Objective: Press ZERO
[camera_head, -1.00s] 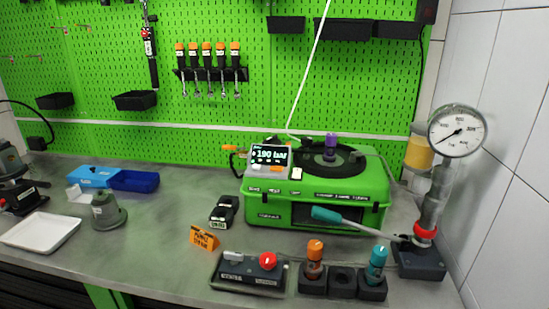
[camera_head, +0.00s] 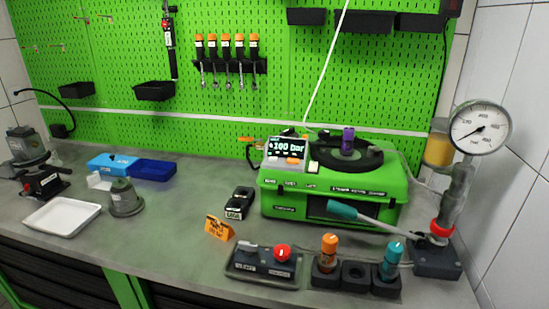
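The green pump tester case (camera_head: 332,205) stands on the bench right of centre, with a small display (camera_head: 287,148) at its upper left. The display appears to read 100 bar. An orange-and-white strip (camera_head: 292,161) is below the screen, and small labels run along the case front. I cannot make out which key or label reads ZERO. A pressure gauge (camera_head: 480,128) stands upright on a post at the right, its needle pointing to the lower left. Neither of my grippers is in view.
A control box with a red knob (camera_head: 283,252) and a holder with orange (camera_head: 328,252) and teal (camera_head: 391,262) bottles stand in front of the case. A teal-handled lever (camera_head: 343,210) crosses the case front. An orange sign (camera_head: 218,229) stands left.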

